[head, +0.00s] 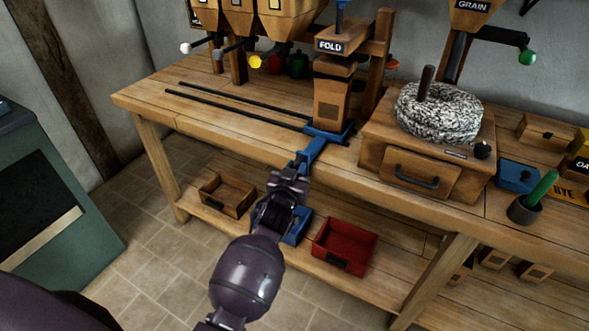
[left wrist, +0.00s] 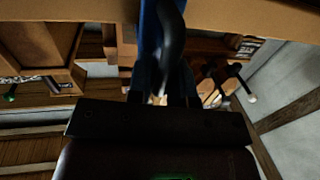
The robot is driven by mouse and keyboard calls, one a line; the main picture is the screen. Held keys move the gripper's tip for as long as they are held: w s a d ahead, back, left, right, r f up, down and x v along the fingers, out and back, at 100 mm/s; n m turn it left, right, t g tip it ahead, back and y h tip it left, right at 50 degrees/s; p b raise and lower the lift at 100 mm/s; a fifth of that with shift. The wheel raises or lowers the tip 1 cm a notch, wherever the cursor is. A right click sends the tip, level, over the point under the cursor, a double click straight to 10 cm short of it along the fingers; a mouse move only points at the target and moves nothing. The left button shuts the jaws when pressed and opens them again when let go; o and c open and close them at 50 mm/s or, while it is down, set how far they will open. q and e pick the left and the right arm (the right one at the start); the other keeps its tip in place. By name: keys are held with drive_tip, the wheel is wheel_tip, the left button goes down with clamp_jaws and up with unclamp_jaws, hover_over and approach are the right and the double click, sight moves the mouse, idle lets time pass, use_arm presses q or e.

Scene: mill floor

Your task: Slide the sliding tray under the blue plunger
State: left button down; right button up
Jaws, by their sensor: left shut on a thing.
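The sliding tray (head: 345,134) is blue, at the right end of two dark rails on the bench. A brown block or bag (head: 333,100) stands on it, directly below the wooden FOLD head. A blue rod, which looks like the blue plunger (head: 342,6), rises from that head at the top edge of the head view. The tray's blue handle (head: 314,147) juts over the bench's front edge. My left gripper (head: 298,168) is shut on this handle, which also shows in the left wrist view (left wrist: 149,45). My right gripper is not in view.
Two dark rails (head: 235,106) run left over clear bench top. A wooden box with a drawer and a millstone (head: 440,115) stands right of the tray. Hoppers with coloured knobs hang behind. Below, a shelf holds a wooden bin (head: 228,195), a blue bin and a red bin (head: 345,246).

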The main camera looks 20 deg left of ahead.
use_arm(q)
drive_tip(key=c, duration=1.1)
unclamp_jaws()
drive_tip(key=shift+d, duration=0.1)
drive_tip(key=shift+s+d+p, duration=0.2)
drive_tip(key=shift+s, duration=1.6)
drive_tip(key=shift+s+d+p, duration=0.15)
drive_tip(key=shift+s+d, duration=0.1)
drive_tip(key=shift+s, duration=1.55)
drive_tip(key=shift+s+d+p, duration=0.2)
drive_tip(key=shift+s, duration=1.6)
drive_tip(key=shift+f, duration=0.15)
drive_tip(key=s+a+f+m+g, duration=0.1)
drive_tip(key=s+f+g, duration=0.1)
drive_tip(key=s+f, duration=0.2)
drive_tip(key=s+a+f+g+h, duration=0.1)
drive_tip(key=s+f, duration=0.4)
drive_tip(key=s, duration=0.6)
drive_tip(key=s+a+f+m+g+h, duration=0.1)
drive_tip(key=s+a+f+g, duration=0.1)
drive_tip(key=s, duration=0.6)
drive_tip(key=shift+a+f+m+g, duration=0.15)
drive_tip(key=shift+f+g, duration=0.3)
drive_tip(key=shift+f, duration=0.2)
drive_tip(key=shift+a+f+m+g, duration=0.15)
drive_tip(key=shift+f+g, duration=0.3)
drive_tip(key=shift+f, duration=0.15)
